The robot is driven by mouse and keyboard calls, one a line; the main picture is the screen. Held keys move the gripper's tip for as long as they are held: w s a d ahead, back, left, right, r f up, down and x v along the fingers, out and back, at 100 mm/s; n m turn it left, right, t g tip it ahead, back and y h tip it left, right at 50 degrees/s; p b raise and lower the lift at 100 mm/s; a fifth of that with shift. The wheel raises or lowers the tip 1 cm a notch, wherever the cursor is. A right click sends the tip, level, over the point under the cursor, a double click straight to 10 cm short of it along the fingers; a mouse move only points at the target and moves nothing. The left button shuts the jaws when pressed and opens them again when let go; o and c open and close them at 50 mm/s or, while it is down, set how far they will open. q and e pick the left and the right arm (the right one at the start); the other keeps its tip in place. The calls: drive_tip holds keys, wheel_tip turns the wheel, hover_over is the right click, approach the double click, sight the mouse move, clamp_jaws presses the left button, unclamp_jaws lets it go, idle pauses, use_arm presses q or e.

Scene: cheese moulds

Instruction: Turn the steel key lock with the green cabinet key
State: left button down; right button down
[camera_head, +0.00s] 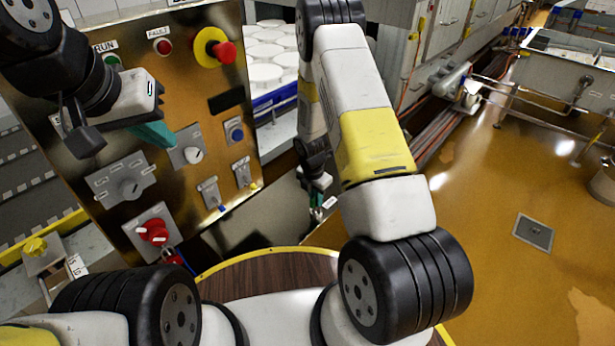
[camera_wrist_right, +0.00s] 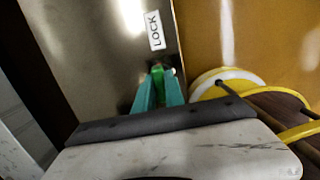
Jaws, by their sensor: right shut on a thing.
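My right gripper (camera_wrist_right: 159,92) is shut on the green cabinet key (camera_wrist_right: 157,73), whose small green part shows between the teal fingertips in the right wrist view. The fingertips are at a steel plate (camera_wrist_right: 95,50) just below a white LOCK label (camera_wrist_right: 155,30). The keyhole is hidden behind the fingers and key, so I cannot tell how far the key is in. In the head view the right gripper (camera_head: 316,200) is small and partly hidden by my arm. My left gripper (camera_head: 155,133) is in front of the control panel; its finger gap does not show.
The control panel (camera_head: 185,80) carries a red emergency button (camera_head: 224,52), a red rotary switch (camera_head: 152,232) and several other switches. A round wooden top with a yellow rim (camera_head: 262,256) stands below. A yellow and white round thing (camera_wrist_right: 240,75) is right of the fingers.

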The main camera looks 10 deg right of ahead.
drive_tip(key=n, duration=0.3)
drive_tip(key=shift+n, duration=0.4)
drive_tip(key=n+y, duration=0.1)
drive_tip(key=n, duration=0.3)
drive_tip(key=shift+n+t, duration=0.3)
drive_tip(key=shift+a+n, duration=0.1)
drive_tip(key=shift+n, duration=0.2)
drive_tip(key=n, duration=0.4)
drive_tip(key=shift+y, duration=0.3)
drive_tip(key=n, duration=0.5)
drive_tip(key=c, duration=1.3)
unclamp_jaws()
drive_tip(key=shift+c, duration=0.2)
